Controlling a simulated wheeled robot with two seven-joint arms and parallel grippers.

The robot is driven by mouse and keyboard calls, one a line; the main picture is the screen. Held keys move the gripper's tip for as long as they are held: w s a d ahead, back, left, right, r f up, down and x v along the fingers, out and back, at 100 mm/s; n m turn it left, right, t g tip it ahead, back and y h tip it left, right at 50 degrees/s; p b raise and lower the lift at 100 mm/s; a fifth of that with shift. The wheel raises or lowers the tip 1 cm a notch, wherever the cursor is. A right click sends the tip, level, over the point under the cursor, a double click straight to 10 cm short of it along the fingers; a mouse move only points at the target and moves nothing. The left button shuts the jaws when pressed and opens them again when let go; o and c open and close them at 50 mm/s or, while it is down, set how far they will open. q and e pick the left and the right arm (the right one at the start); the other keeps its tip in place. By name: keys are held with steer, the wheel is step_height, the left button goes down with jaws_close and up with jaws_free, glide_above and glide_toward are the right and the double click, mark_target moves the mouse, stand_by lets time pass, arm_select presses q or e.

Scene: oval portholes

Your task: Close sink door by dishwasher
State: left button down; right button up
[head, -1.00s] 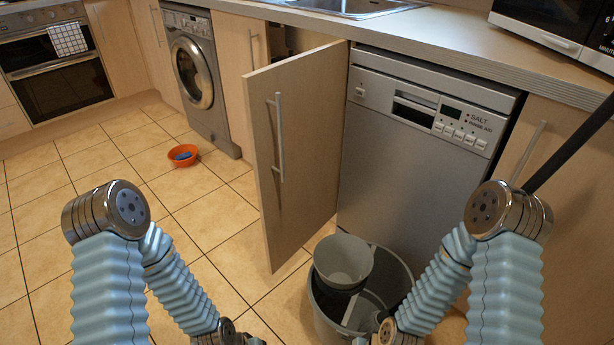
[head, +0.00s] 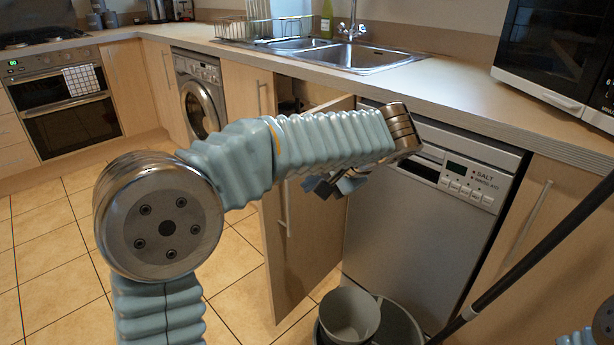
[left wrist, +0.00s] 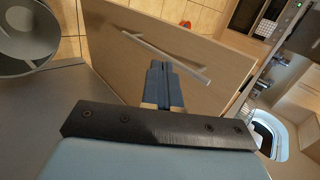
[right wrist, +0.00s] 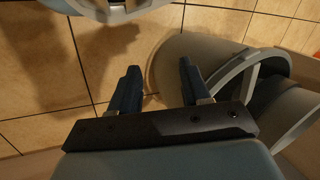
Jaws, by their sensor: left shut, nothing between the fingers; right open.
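The sink door (head: 310,250) is a pale wood panel with a bar handle (head: 284,200), standing ajar from the cabinet under the sink, left of the grey dishwasher (head: 410,235). My left arm crosses in front of its upper part. My left gripper (head: 320,186) is shut and empty in front of the door's upper area. In the left wrist view its closed fingers (left wrist: 165,72) overlap the door panel (left wrist: 205,68) near the handle (left wrist: 150,45); I cannot tell whether they touch. My right gripper (right wrist: 160,75) is open and empty above the floor beside the bucket.
A grey bucket (head: 395,320) with a smaller pot (head: 350,312) stands on the floor before the dishwasher; it shows in the right wrist view (right wrist: 215,50) too. A dark pole (head: 540,245) slants at the right. The counter (head: 440,90) overhangs the door. Tiled floor at the left is clear.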

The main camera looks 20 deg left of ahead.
arm_select(q)
steer(key=w+a+f, duration=0.3)
steer(key=a+f, duration=0.1)
steer(key=a, duration=0.7)
steer(key=shift+n, duration=0.3)
